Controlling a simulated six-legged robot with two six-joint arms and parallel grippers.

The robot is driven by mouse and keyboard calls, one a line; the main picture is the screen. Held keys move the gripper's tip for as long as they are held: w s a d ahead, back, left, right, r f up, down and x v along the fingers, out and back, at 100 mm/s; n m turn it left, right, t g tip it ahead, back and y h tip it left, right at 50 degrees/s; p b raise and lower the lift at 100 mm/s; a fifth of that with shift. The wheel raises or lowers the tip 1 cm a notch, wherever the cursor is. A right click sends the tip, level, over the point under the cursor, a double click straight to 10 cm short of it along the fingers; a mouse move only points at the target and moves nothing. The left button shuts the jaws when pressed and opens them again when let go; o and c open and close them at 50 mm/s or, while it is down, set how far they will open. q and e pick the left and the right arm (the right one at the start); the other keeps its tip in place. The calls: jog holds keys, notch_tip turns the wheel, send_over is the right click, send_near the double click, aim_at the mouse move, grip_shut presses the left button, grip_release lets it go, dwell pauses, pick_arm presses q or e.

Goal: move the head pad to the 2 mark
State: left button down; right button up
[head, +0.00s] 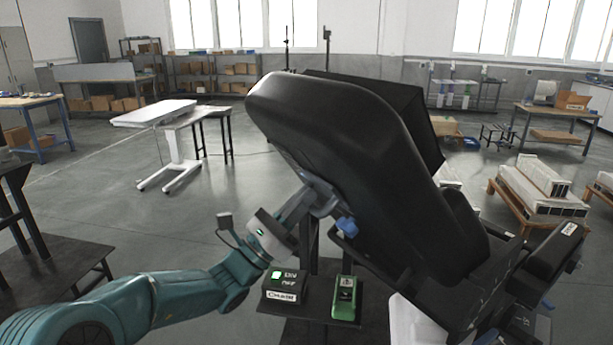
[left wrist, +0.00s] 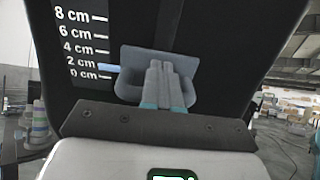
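The large black padded chair part (head: 340,120), which I take for the head pad, leans tilted in the middle of the head view. In the left wrist view a white scale from 0 to 8 cm (left wrist: 85,45) runs up a black surface. A pale blue pointer (left wrist: 108,68) lies at about the 2 cm mark, perhaps slightly below it. A grey loop handle (left wrist: 128,88) sits right of the scale. My left gripper (left wrist: 165,80) has its fingers close together on the handle; in the head view it (head: 312,200) reaches the pad's underside. My right gripper is not in view.
Below my left gripper stand a black control box (head: 283,286) with a lit green button and a green device (head: 344,298). A white wheeled table (head: 155,113) stands at the back left. Pallets with white boxes (head: 540,190) are at the right.

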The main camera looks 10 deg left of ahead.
pick_arm(q)
jog(key=shift+r, duration=0.1)
jog(key=shift+s+a+r, duration=0.35)
jog(key=shift+r, duration=0.25)
jog(key=shift+f, duration=0.1)
jog(key=b+v, duration=0.6)
jog(key=v, duration=0.3)
dwell(0.4)
dwell(0.5)
